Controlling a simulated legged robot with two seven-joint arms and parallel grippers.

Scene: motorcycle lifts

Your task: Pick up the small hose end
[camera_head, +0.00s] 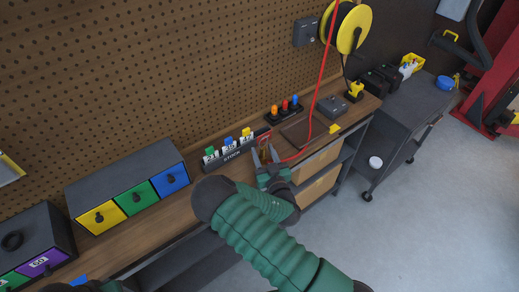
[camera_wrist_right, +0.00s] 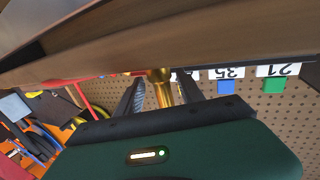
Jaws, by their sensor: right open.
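The red hose (camera_head: 320,80) hangs from above and curves down to the bench beside my right gripper. Its small end appears as a brass fitting (camera_wrist_right: 162,88) between the two fingers in the right wrist view. My right gripper (camera_head: 265,154) is open at the bench's front edge, with a finger on each side of the fitting; it also shows in the right wrist view (camera_wrist_right: 160,82). I cannot tell whether the fingers touch it. In the head view the fitting is small and partly hidden by the fingers.
A dark rack with numbered tags (camera_head: 232,150) stands just left of the right gripper. A drawer unit (camera_head: 125,172) is farther left on the wooden bench. A dark tray (camera_head: 296,134), colored-top items (camera_head: 285,107) and a grey box (camera_head: 331,106) lie behind. Pegboard (camera_head: 150,80) backs the bench.

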